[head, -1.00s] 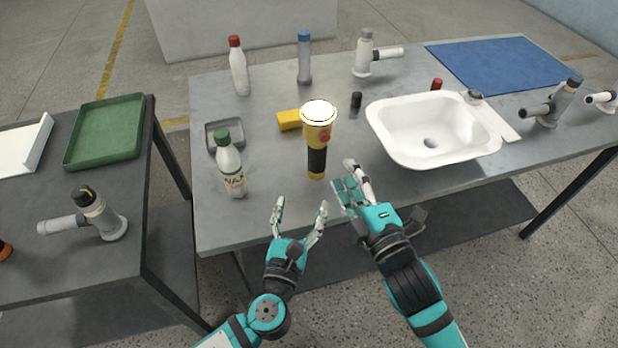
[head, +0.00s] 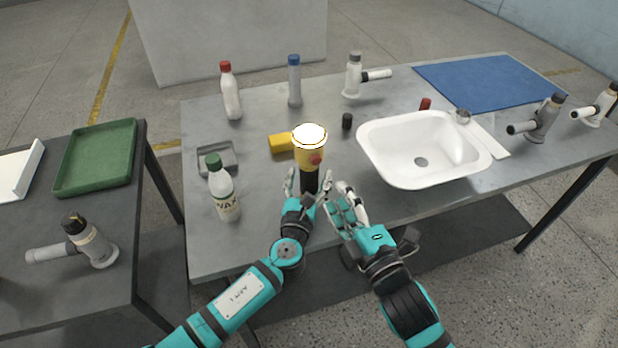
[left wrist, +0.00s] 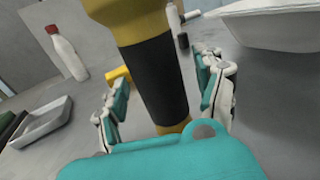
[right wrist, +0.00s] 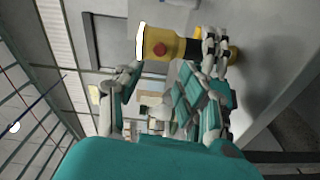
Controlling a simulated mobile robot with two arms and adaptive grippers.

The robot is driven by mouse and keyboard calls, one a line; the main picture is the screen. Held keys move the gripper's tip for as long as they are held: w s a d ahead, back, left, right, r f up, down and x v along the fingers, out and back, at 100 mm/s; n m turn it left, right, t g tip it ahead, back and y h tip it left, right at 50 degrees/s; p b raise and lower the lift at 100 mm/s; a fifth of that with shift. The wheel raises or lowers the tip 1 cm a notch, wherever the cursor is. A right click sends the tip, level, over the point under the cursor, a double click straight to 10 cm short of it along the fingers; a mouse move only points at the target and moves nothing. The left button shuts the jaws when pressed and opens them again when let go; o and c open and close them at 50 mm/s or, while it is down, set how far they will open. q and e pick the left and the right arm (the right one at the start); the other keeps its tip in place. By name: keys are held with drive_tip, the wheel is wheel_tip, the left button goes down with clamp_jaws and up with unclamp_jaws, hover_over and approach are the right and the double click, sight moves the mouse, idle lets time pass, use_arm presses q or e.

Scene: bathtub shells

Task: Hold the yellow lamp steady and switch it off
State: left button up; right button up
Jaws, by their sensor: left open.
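The yellow lamp (head: 309,152) stands upright on the table near its front edge, with its white top glowing. A red button (head: 316,159) is on its side, and it also shows in the right wrist view (right wrist: 159,49). My left gripper (head: 308,181) is open, with its fingers on both sides of the lamp's black handle (left wrist: 157,80); in the left wrist view there are gaps between fingers and handle. My right gripper (head: 342,200) is just right of the lamp, lower than the button and apart from it.
A wax bottle (head: 222,190) stands left of the lamp, and a yellow block (head: 281,143) lies behind it. A white sink (head: 372,150) is to the right. A grey tray (head: 230,158), bottles and a blue mat (head: 490,80) are farther off.

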use_arm(q)
drive_tip(key=c, duration=1.3)
drive_tip(key=shift+c, duration=0.6)
use_arm(e)
clamp_jaws()
